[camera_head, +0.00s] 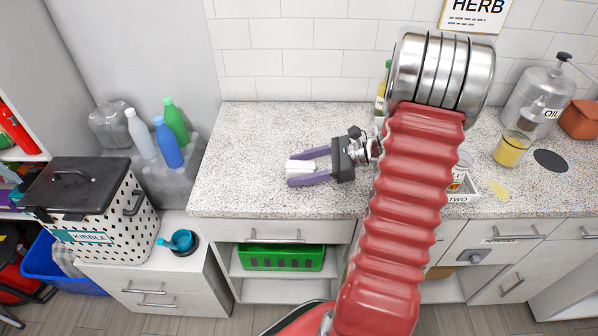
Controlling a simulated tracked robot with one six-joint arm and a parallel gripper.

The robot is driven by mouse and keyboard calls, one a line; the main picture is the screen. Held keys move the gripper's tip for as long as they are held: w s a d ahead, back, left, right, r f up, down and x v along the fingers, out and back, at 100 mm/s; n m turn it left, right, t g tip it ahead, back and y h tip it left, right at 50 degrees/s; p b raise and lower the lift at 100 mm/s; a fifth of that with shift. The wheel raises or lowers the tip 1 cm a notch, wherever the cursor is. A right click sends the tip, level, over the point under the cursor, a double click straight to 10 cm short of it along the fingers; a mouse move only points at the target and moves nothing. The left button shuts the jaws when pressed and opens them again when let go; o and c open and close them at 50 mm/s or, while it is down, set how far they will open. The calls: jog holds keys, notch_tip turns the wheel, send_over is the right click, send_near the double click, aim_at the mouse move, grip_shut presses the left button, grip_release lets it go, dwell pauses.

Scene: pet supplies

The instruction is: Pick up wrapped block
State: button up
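A small white block (301,166), which looks like the wrapped block, lies at the speckled counter's middle left. My gripper (301,168) points left above the counter, with its two purple fingers on either side of the block. The fingers are apart, and a narrow gap seems to show between the block and the lower finger. I cannot tell how high the fingers are above the counter. No wrapping detail can be made out.
My red arm covers the counter's middle right. The counter (245,150) is clear left of my gripper. Bottles (168,143) and a kibble bin (90,205) stand farther left.

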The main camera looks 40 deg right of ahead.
aim_at(300, 165)
jog(key=c, duration=1.2)
notch_tip(300, 165, up, 10)
dwell(0.7)
